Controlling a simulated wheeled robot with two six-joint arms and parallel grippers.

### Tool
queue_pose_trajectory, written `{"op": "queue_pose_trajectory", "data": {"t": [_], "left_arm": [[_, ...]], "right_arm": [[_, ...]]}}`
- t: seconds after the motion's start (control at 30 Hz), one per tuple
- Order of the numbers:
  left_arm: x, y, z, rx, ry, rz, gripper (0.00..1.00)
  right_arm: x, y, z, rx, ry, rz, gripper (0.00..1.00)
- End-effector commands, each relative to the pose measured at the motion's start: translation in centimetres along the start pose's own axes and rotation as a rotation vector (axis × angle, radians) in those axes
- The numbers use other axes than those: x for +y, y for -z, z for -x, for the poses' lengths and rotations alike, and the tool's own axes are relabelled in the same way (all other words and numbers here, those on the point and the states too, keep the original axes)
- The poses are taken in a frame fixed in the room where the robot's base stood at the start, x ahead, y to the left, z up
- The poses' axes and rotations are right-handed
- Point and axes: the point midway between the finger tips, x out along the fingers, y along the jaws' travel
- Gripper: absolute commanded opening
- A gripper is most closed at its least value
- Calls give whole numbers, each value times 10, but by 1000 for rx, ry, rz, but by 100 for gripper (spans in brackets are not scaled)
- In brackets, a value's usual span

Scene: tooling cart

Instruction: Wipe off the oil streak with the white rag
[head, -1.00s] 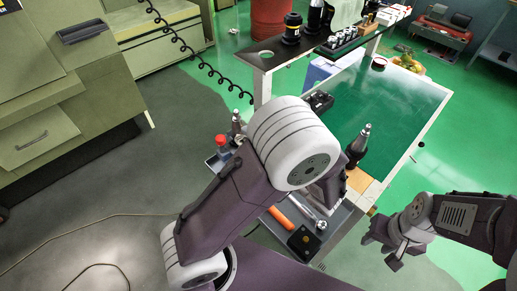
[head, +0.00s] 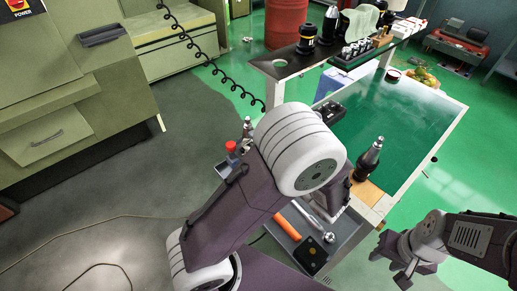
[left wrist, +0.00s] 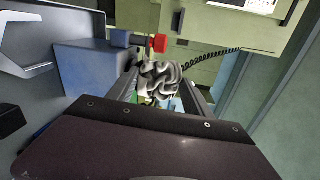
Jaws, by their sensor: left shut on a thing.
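My left gripper shows in the left wrist view (left wrist: 160,100), shut on a bunched thing (left wrist: 158,76) with pale and dark wavy folds. It looks like the white rag, though its shading is dark. In the head view my left arm's large grey joint hides most of this gripper and what it holds. The green cart top (head: 400,120) has faint pale, cloudy marks; I cannot make out the oil streak for certain. My right gripper (head: 391,266) is at the lower right, off the cart's side, its fingers apart and empty.
A dark tool holder (head: 369,160) stands upright on the cart's near edge. An orange-handled tool (head: 287,226) lies in the lower tray (head: 349,232). A raised black shelf (head: 285,66) carries bottles and a pale cloth (head: 358,24). The green top's middle is clear.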

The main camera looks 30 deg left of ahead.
Motion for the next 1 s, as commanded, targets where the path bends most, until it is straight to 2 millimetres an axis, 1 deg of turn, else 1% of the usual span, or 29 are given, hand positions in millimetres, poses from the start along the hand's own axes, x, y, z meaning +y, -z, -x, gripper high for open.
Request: {"op": "queue_pose_trajectory", "data": {"t": [0.6,0.67,0.9,1.0], "left_arm": [[0,1,-11,0,0,0,26],[0,5,-10,0,0,0,26],[-3,31,-9,-2,0,0,26],[-4,38,-9,-1,0,1,26]], "right_arm": [[0,0,-3,0,0,0,39],[0,0,-3,0,0,0,39],[0,0,-3,0,0,0,39],[0,0,-3,0,0,0,39]]}}
